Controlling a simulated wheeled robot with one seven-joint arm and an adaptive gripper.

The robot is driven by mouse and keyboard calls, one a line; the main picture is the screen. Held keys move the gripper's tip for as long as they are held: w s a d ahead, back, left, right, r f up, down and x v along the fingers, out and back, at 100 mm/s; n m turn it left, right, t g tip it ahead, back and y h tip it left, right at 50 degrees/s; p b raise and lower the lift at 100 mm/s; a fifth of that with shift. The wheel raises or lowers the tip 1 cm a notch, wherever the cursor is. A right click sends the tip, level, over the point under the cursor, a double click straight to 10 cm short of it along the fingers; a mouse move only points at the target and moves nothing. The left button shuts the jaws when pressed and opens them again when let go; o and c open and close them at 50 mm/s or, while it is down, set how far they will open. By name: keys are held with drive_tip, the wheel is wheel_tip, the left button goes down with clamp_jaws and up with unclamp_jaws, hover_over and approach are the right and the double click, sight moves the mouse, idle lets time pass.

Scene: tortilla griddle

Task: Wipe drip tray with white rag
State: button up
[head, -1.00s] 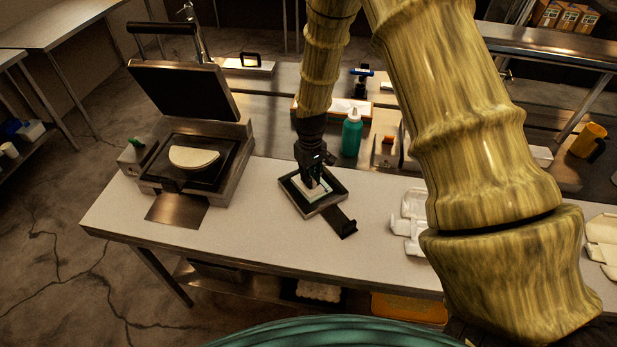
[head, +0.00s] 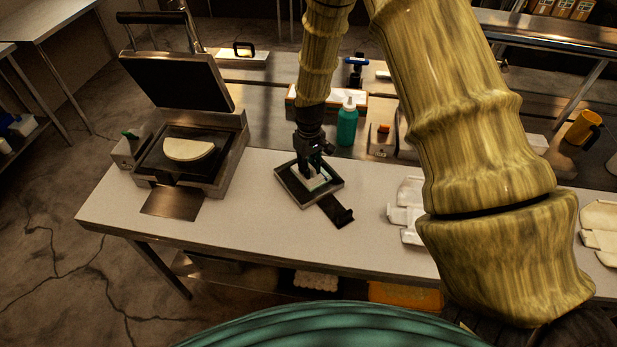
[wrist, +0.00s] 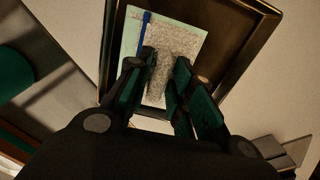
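The drip tray (head: 331,191) is a dark square tray with a raised rim, lying on the white counter near the middle of the head view. The wrist view shows its brown-black rim (wrist: 262,28). The white rag (wrist: 172,38) lies inside it, a grey-white textured piece with a pale green-white area and a blue stripe beside it. I cannot tell whether these are one cloth. My gripper (wrist: 166,62) points down into the tray, its two fingers on either side of the textured cloth, pinching it. In the head view my gripper (head: 314,172) hides part of the rag.
A dark handled piece (head: 336,211) lies at the tray's front right corner. A press with its lid up (head: 182,85) and a tortilla (head: 190,149) stands left. A green bottle (head: 347,126) is behind the tray. White open boxes (head: 405,212) lie right. The counter (head: 240,215) is clear between.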

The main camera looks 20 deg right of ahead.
drive_tip(key=shift+r, duration=0.5)
drive_tip(key=shift+c, duration=0.5)
clamp_jaws()
drive_tip(key=shift+s+a, duration=0.1)
drive_tip(key=shift+a, duration=0.9)
drive_tip(key=shift+d, duration=0.1)
drive_tip(key=shift+d+f+p, duration=0.1)
drive_tip(key=shift+d+p, duration=0.2)
drive_tip(key=shift+d, duration=0.9)
drive_tip(key=shift+o, duration=0.6)
unclamp_jaws()
drive_tip(key=shift+w, duration=0.2)
